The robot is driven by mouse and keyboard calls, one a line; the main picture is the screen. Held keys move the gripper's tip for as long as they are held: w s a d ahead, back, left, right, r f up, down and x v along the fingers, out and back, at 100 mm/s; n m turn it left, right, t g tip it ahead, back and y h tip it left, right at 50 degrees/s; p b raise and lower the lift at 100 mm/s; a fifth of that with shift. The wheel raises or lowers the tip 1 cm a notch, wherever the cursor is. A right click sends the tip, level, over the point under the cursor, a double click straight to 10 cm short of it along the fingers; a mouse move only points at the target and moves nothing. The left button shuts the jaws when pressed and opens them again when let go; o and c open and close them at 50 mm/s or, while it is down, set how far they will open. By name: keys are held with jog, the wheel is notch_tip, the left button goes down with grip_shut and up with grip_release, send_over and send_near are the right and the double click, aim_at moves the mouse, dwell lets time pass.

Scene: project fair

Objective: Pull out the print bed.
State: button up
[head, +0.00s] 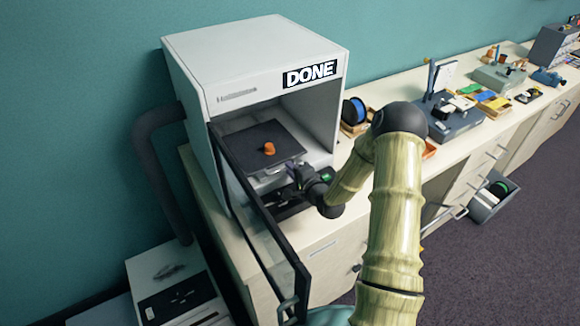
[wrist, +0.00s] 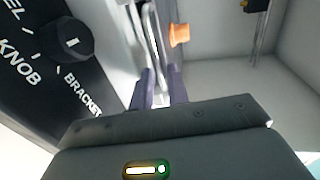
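The print bed (head: 248,145) is a dark flat plate inside the white printer (head: 255,60), with a small orange print (head: 269,149) on it. The orange print also shows in the wrist view (wrist: 179,34). A pale metal front edge or handle (head: 268,172) shows below the plate. My gripper (head: 296,171) is at the right front of the bed, inside the door opening. In the wrist view, its two purple-grey fingers (wrist: 160,88) stand a little apart, with a pale bar (wrist: 156,45) running between or just beyond them. I cannot tell whether they press on it.
The printer's glass door (head: 262,225) stands open to the left of my arm. A black panel with a knob (wrist: 65,38) is close by in the wrist view. A blue spool (head: 354,111) and trays stand on the counter to the right.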

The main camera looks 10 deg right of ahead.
jog(key=shift+w+a+f, duration=0.15)
jog(key=shift+w+a, duration=0.05)
jog(key=shift+w, duration=0.35)
grip_shut()
jog(key=shift+s, duration=0.1)
